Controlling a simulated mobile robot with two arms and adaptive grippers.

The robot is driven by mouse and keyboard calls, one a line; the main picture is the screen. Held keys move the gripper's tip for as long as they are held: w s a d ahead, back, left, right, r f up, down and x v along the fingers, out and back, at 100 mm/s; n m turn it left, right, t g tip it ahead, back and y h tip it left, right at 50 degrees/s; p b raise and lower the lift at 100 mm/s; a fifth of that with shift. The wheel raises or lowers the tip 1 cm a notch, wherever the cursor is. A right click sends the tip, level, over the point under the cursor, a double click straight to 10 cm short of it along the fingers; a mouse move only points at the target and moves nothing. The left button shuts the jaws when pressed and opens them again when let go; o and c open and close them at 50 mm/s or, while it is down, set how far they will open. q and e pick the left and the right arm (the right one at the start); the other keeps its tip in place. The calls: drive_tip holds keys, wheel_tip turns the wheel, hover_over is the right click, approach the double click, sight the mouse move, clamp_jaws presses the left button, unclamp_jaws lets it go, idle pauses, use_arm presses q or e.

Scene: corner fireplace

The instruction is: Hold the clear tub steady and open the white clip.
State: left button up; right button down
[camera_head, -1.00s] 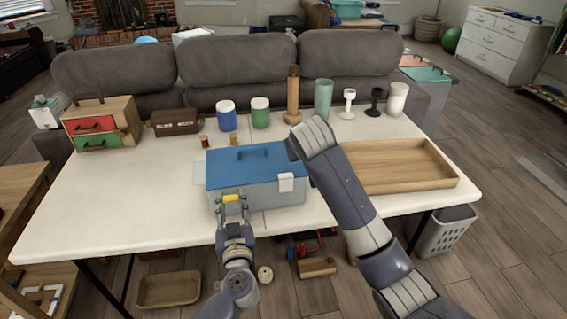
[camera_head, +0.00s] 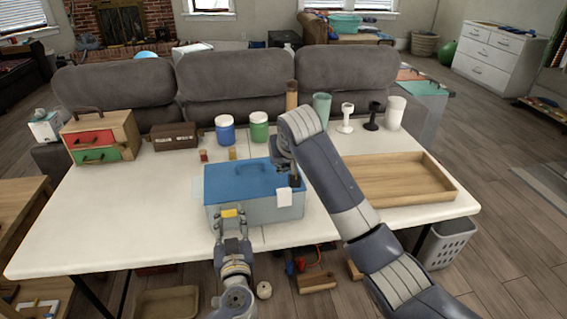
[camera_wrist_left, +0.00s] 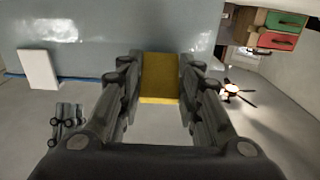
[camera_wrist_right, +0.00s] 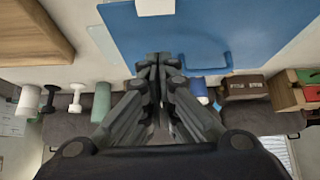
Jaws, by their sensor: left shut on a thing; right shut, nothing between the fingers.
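The clear tub (camera_head: 258,213) with a blue lid (camera_head: 235,181) stands near the front edge of the white table. The white clip (camera_head: 284,197) is on its front wall, right of centre; it also shows in the left wrist view (camera_wrist_left: 38,70) and the right wrist view (camera_wrist_right: 155,7). I cannot tell whether the clip is latched. My left gripper (camera_head: 231,218) is shut on the yellow clip (camera_wrist_left: 160,78) at the tub's front left. My right gripper (camera_head: 294,181) is shut and empty, just above the white clip by the lid's front edge; contact is unclear.
A wooden tray (camera_head: 397,194) lies right of the tub. Behind stand a blue-bodied jar (camera_head: 225,134), a green jar (camera_head: 259,132), a teal cup (camera_head: 321,106) and several white and black pieces. A drawer box (camera_head: 100,135) is back left. The table's left part is clear.

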sight(280, 180)
drive_tip(key=x, duration=0.6)
drive_tip(key=shift+s+f, duration=0.25)
drive_tip(key=shift+s, duration=0.1)
drive_tip(key=shift+s+d, duration=0.15)
drive_tip(key=shift+s, duration=0.65)
drive_tip(key=shift+s+d, duration=0.15)
drive_tip(key=shift+s, duration=0.65)
drive_tip(key=shift+s+d+t, duration=0.1)
drive_tip(key=shift+s+t, duration=0.35)
drive_tip(key=shift+t, duration=0.15)
drive_tip(key=shift+s+t+y, duration=0.3)
drive_tip(key=shift+s+t, duration=0.3)
drive_tip(key=shift+t, duration=0.1)
drive_tip(key=shift+s+d+r+t, duration=0.1)
drive_tip(key=shift+s+r+t, duration=0.05)
drive_tip(key=shift+r+t, duration=1.65)
drive_tip(key=s+d, duration=0.1)
drive_tip(key=s, duration=0.8)
drive_tip(key=shift+s+d, duration=0.3)
drive_tip(key=shift+s, duration=0.05)
